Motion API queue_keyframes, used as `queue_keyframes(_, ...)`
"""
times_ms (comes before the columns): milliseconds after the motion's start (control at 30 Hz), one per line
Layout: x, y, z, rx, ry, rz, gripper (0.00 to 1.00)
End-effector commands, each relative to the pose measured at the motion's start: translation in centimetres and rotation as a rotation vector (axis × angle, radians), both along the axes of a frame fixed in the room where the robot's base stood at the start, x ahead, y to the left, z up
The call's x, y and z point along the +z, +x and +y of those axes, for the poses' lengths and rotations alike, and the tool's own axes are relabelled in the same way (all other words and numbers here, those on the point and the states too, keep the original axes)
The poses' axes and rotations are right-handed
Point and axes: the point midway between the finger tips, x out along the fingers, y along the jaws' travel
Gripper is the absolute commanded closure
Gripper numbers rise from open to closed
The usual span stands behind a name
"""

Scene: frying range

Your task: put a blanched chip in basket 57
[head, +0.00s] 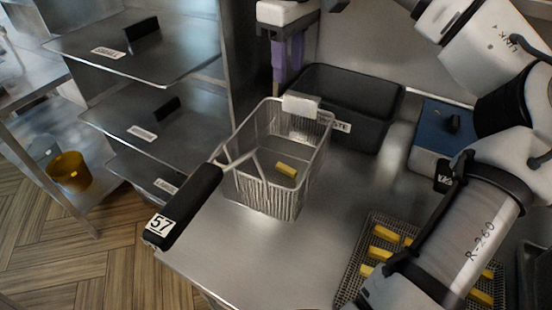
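Basket 57 (262,190) is a wire fry basket standing on the steel counter. Its black handle (190,205) points to the lower left and carries a white 57 tag. One yellow chip (286,169) shows inside the basket, on its floor. Several more yellow chips (384,234) lie on a wire rack (350,275) at the lower right, partly covered by my arm. My arm comes down from the upper right over the rack. My gripper is not visible, so I cannot tell what it holds.
A black bin (375,115) with a partly hidden label stands behind the basket. A blue board or lid (429,128) is behind my arm. Steel shelves (140,45) stand to the left, with an amber container (69,171) lower down. The counter (270,250) is clear between basket and rack.

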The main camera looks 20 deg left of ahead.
Motion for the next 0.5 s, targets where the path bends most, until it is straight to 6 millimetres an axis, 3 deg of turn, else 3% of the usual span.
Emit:
queue_keyframes(400,10.0,-0.1,0.0,-0.001,-0.001,-0.002,0.61)
queue_keyframes(500,11.3,0.0,0.0,0.001,0.001,0.0,0.61)
